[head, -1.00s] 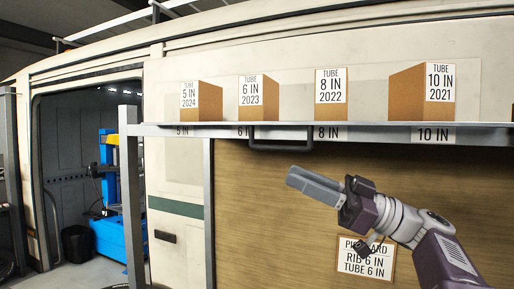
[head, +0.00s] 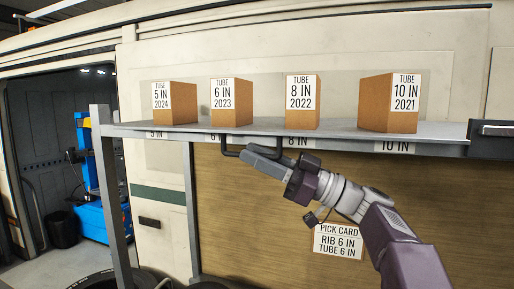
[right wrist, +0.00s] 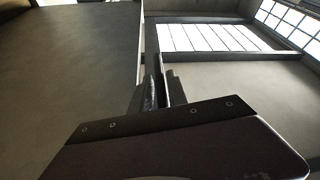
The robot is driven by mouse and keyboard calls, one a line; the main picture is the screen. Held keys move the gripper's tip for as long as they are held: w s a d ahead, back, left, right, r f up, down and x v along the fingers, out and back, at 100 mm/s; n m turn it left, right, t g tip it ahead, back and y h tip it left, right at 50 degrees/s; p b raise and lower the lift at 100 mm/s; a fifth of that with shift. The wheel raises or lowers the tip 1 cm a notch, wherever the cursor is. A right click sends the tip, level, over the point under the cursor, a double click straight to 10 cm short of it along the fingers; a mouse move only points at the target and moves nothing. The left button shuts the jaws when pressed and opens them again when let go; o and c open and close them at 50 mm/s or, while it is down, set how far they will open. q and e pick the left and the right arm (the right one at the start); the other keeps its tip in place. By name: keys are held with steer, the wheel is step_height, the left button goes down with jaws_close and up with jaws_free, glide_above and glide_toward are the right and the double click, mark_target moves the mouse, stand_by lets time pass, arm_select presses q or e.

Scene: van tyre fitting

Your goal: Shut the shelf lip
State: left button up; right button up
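The grey shelf lip (head: 345,146) runs along the front edge of the shelf in the head view, with size labels on it. A black bar handle (head: 229,153) hangs from it below the 6 IN and 8 IN labels. My right gripper (head: 250,154) is at this handle, its grey fingers overlapping the bar in the picture. I cannot tell whether they touch it. The fingers look close together, and nothing shows held between them. In the right wrist view the fingers (right wrist: 161,92) also stand close together. My left gripper is not in view.
Several cardboard tube boxes (head: 388,104) stand on the shelf. A dark bracket (head: 492,140) is at the shelf's right end. A pick card (head: 338,241) reading RIB 6 IN, TUBE 6 IN is on the wooden panel below. A grey post (head: 111,200) stands at the left end.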

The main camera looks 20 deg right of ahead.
steer(key=shift+w+a, duration=0.15)
steer(key=shift+a, duration=0.05)
jaws_close()
steer(key=shift+m+b, duration=0.4)
steer(key=shift+a, duration=0.1)
